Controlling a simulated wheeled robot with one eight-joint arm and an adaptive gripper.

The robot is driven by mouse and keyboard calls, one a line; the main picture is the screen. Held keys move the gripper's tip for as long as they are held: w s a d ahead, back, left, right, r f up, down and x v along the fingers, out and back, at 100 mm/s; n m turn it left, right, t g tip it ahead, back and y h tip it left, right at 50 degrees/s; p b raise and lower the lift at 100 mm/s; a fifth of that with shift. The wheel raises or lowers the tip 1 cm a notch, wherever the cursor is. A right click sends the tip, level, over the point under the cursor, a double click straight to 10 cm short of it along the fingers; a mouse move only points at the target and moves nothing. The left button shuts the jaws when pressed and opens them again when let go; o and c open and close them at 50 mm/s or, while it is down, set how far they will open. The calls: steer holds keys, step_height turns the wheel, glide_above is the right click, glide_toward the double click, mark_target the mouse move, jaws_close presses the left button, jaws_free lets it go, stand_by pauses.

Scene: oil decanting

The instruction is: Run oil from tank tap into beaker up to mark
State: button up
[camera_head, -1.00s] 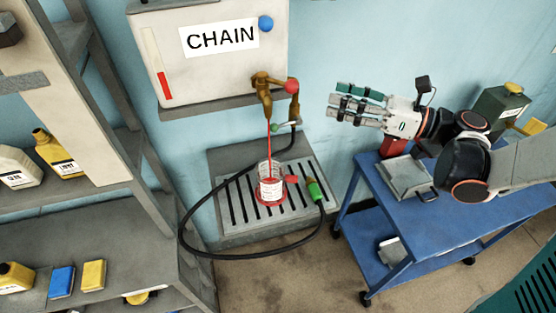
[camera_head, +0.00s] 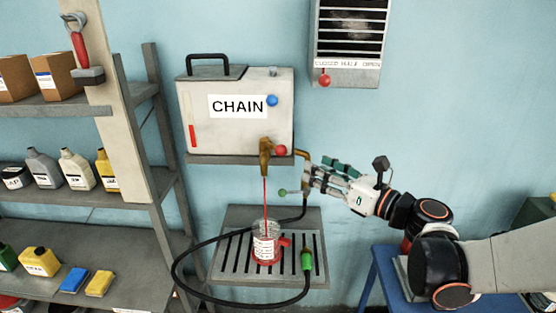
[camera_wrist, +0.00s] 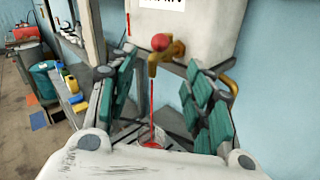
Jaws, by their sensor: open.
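The white tank (camera_head: 240,135) labelled CHAIN stands on a wall shelf, with a red level strip low on its left side. Its brass tap (camera_head: 265,155) has a red knob (camera_head: 281,150). A thin red stream of oil (camera_head: 265,200) runs from the tap into the clear beaker (camera_head: 265,232), which stands upright on the slatted drip tray (camera_head: 218,275). Red shows low in the beaker; I cannot read the level against its mark. My gripper (camera_head: 322,172) is open and empty, to the right of the tap and slightly below it. In the wrist view the tap (camera_wrist: 153,62) and stream show between the fingers.
A black hose (camera_head: 185,245) with a green nozzle (camera_head: 307,260) loops around the tray. Shelves with bottles (camera_head: 75,168) stand at the left. A blue cart (camera_head: 385,270) is at the lower right. A wall unit (camera_head: 350,40) hangs above.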

mark_target(281, 151)
steer(key=p+x, duration=0.2)
steer(key=x, duration=1.1)
steer(key=shift+w+a, duration=0.25)
steer(key=shift+w, duration=0.05)
steer(key=shift+c, duration=0.4)
steer(key=shift+f, duration=0.1)
jaws_close()
